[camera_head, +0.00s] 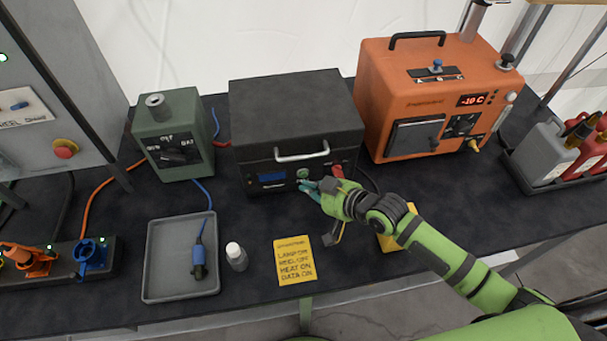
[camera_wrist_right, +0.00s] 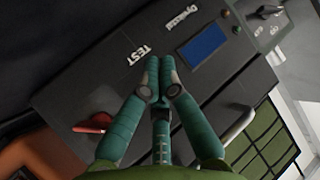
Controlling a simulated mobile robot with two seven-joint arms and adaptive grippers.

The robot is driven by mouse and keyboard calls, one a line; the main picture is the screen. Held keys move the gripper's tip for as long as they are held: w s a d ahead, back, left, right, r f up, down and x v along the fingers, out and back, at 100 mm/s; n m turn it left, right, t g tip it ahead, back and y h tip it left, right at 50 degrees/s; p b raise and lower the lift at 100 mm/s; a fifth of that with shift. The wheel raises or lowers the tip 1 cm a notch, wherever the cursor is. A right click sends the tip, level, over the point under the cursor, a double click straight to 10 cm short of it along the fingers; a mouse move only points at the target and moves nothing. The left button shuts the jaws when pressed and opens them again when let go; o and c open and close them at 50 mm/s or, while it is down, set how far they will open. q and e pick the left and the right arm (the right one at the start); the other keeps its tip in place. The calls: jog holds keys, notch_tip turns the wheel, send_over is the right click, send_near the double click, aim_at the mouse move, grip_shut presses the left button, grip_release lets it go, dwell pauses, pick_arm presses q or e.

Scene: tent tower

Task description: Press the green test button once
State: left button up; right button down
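The black case (camera_head: 292,112) stands in the middle of the table, with a silver handle and a blue screen (camera_head: 272,177) on its front. A round green button (camera_head: 302,173) shows on that front, right of the screen. My right gripper (camera_head: 305,186) is at the front panel, its fingertips close to and just below the button. In the right wrist view the gripper (camera_wrist_right: 159,64) has its teal fingers together and empty, pointing at the panel beside the white TEST label (camera_wrist_right: 140,55). The button is hidden there, and contact cannot be told. My left gripper is not in view.
A green box (camera_head: 173,140) stands left of the case and an orange machine (camera_head: 430,95) right of it. A grey tray (camera_head: 180,265), a small white bottle (camera_head: 236,256) and a yellow note (camera_head: 295,262) lie in front. Cables run near my right gripper.

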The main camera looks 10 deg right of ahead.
jog(key=shift+w, duration=0.25)
dwell(0.3)
jog(key=shift+w, duration=0.2)
jog(key=shift+w, duration=0.45)
dwell(0.8)
jog(key=shift+r, duration=0.1)
jog(key=shift+s+p, duration=0.35)
jog(key=shift+s, duration=0.5)
